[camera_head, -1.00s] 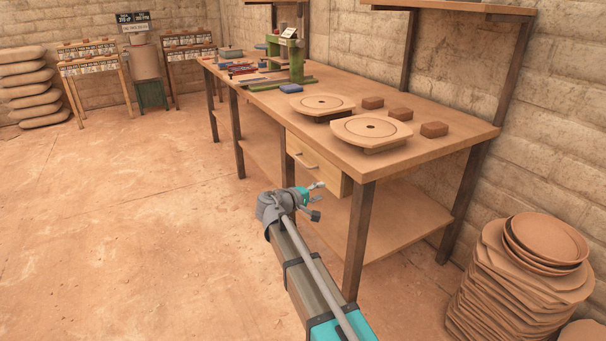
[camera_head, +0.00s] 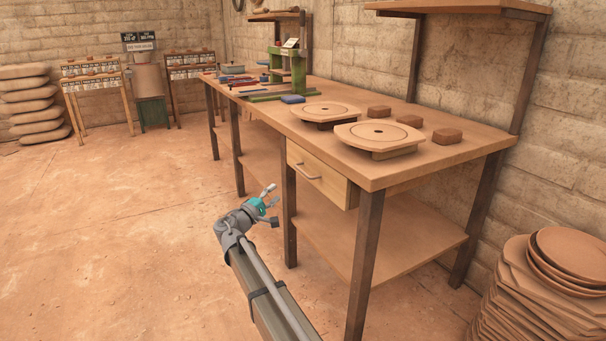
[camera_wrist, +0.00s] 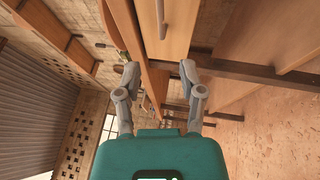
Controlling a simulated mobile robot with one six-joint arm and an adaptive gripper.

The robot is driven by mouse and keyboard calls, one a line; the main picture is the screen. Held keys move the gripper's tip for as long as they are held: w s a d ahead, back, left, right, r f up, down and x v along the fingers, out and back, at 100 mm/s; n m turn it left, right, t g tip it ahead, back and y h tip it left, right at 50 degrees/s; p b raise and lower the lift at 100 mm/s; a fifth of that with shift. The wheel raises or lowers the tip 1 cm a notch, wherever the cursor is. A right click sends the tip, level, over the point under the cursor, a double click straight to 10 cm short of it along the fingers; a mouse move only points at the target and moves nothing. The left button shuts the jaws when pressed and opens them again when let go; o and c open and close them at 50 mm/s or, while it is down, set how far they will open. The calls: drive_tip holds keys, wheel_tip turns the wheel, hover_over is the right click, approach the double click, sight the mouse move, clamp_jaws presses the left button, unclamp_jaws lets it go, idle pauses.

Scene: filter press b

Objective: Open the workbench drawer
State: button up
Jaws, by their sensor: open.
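The workbench (camera_head: 407,168) has a light wooden drawer (camera_head: 323,177) under its top, near the front corner. Nothing is between the fingers.
Two round plates (camera_head: 379,134) and several brown blocks (camera_head: 447,136) sit on the bench top. A green press (camera_head: 290,68) stands farther back. A bench leg (camera_head: 289,215) is close to my gripper. A plate stack (camera_head: 515,295) is at right. The floor (camera_head: 120,240) at left is clear.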

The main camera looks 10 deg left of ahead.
sight(302, 172)
drive_tip(key=shift+p+x, duration=1.25)
drive_tip(key=shift+x, duration=5.85)
drive_tip(key=shift+s+d, duration=0.1)
drive_tip(key=shift+d, duration=0.05)
clamp_jaws()
